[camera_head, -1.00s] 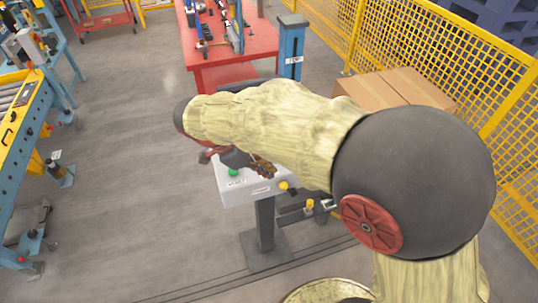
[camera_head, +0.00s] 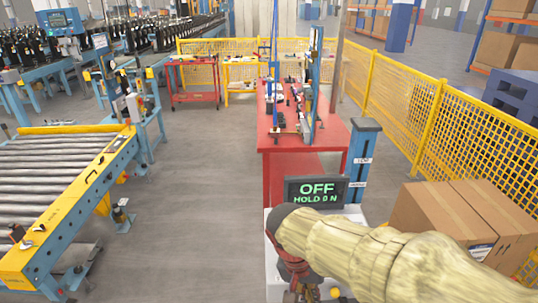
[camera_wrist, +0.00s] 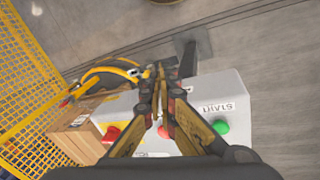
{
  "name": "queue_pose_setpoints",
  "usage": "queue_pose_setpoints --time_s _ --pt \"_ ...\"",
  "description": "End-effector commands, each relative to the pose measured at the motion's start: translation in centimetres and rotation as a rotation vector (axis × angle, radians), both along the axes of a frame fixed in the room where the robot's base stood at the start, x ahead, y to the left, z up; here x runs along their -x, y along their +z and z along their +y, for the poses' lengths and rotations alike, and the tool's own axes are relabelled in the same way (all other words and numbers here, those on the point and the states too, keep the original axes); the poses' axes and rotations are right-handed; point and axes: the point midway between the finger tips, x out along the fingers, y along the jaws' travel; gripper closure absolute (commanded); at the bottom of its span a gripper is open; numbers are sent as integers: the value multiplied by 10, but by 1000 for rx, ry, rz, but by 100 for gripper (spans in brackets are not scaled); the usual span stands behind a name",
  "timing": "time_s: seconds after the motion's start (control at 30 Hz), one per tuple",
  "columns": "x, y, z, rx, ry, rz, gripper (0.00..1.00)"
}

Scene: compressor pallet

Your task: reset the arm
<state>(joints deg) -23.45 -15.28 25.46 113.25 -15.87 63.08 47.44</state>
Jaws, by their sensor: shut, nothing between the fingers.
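My gripper (camera_wrist: 162,97) shows in the wrist view with its two dark and yellow fingers closed together and nothing between them. It is over a light grey control box (camera_wrist: 215,88); whether it touches the box I cannot tell. The box carries a green button (camera_wrist: 220,127) beside a START label and a red button (camera_wrist: 111,134). In the head view my gripper (camera_head: 302,291) is only partly seen at the bottom edge, below my forearm. A dark display (camera_head: 316,191) behind it reads OFF, HOLD 0 N.
Cardboard boxes (camera_head: 465,222) stand at the right by a yellow mesh fence (camera_head: 465,135). A red workbench (camera_head: 335,137) and a blue post (camera_head: 361,155) stand behind the display. A roller conveyor (camera_head: 60,170) is at the left. The floor (camera_head: 200,190) between is clear.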

Motion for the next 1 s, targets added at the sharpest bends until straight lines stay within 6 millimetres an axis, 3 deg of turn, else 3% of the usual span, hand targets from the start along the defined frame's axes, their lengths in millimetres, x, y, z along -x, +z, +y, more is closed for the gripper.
queue_pose_setpoints --time_s 0.2,0.4,0.6,0.77,1.0 --pt "32 27 -14 -138 331 -35 100" --pt "62 55 -35 -201 500 -174 100" --pt "87 81 -59 -219 423 -331 100" --pt "94 107 -78 -195 359 -430 100" --pt "94 110 -85 -187 333 -439 100"
